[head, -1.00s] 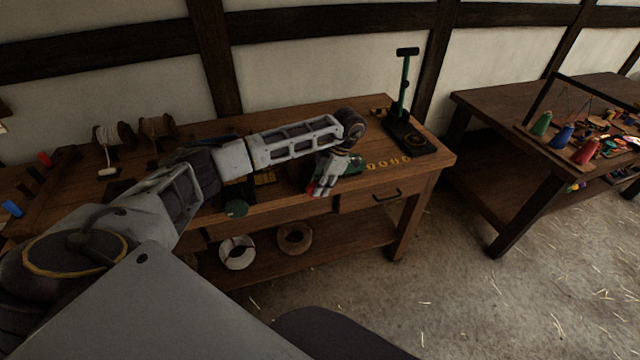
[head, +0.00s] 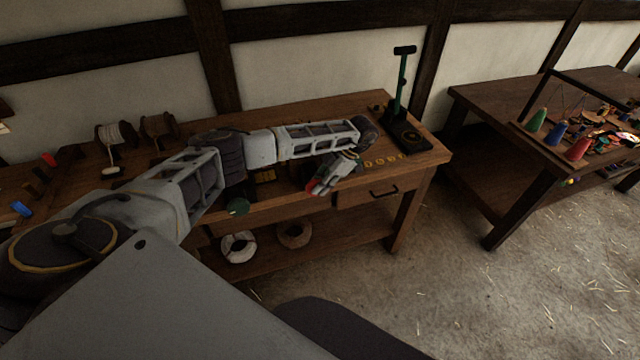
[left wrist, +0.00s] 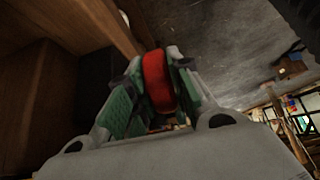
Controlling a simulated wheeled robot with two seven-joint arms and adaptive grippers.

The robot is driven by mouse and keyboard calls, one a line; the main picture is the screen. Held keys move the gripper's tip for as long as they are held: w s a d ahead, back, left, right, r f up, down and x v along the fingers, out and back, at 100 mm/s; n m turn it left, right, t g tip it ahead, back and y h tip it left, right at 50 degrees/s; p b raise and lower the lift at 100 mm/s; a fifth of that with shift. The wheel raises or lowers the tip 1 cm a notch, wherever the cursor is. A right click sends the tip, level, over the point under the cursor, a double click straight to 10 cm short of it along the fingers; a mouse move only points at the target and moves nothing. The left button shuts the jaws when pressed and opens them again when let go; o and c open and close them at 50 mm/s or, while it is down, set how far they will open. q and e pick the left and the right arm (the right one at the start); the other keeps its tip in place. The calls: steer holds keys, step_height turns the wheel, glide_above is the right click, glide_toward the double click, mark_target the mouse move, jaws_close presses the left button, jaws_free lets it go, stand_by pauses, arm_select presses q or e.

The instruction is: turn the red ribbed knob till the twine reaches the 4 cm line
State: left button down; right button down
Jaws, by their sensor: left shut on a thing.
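The red knob (left wrist: 158,82) sits between the two fingers of my left gripper (left wrist: 155,95) in the left wrist view, and the fingers are shut on it. I cannot make out the twine or the 4 cm line. My right gripper is not in view.
The wooden workbench (head: 275,212) has a green round knob (head: 238,207) on its front, left of my gripper. A green-handled lever tool (head: 402,85) stands at its right end. Rope coils (head: 294,234) lie on the lower shelf. Another table (head: 490,105) stands right.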

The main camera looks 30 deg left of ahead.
arm_select(q)
steer(key=c, duration=1.6)
jaws_free()
steer(key=shift+o, duration=0.2)
steer(key=v, duration=1.2)
steer(key=shift+d+f, duration=0.15)
